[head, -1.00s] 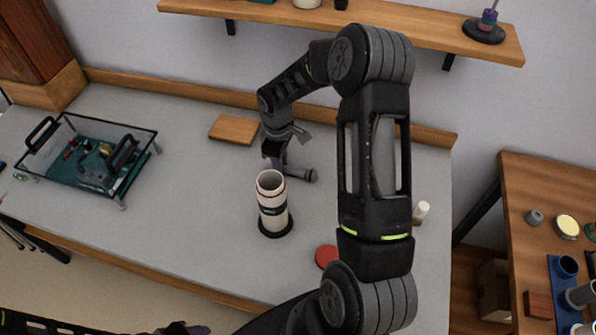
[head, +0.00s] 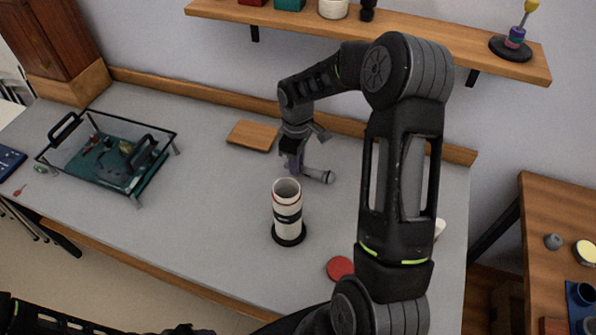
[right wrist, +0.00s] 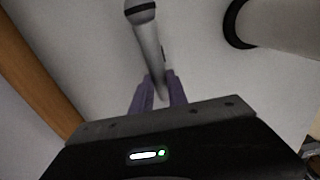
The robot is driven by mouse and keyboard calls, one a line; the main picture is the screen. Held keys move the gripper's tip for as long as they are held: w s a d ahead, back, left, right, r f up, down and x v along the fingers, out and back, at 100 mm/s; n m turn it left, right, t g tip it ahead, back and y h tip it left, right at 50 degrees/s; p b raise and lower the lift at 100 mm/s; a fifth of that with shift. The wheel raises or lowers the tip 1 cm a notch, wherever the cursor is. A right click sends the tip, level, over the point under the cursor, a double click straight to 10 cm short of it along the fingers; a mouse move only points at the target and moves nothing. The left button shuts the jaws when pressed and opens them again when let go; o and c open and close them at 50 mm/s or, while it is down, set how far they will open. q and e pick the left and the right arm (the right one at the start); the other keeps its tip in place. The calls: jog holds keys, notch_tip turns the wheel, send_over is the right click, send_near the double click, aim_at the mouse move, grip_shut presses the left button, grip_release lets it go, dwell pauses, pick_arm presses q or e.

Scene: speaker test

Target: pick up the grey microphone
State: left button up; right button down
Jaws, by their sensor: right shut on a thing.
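The grey microphone (head: 318,175) is near the middle of the grey table, its rounded head toward the right in the head view. My right gripper (head: 295,167) reaches down from behind and is shut on the microphone's body. In the right wrist view the microphone (right wrist: 148,45) stands out between the purple fingers (right wrist: 158,93), its dark-banded head at the top edge. I cannot tell whether it touches the table. My left gripper (head: 185,329) shows only as a dark bit at the bottom edge; its jaws are not clear.
A white lens-like cylinder (head: 287,207) stands upright on a black base just in front of the microphone. A wooden block (head: 252,135) lies behind left, a red disc (head: 340,268) in front. A glass-sided tray (head: 75,178) stands at left. A shelf (head: 420,37) hangs above.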

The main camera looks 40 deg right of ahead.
notch_tip(320, 180, up, 6)
jog(key=shift+r+b, duration=0.1)
jog(key=shift+b, duration=0.25)
jog(key=shift+r, duration=0.1)
dwell(0.3)
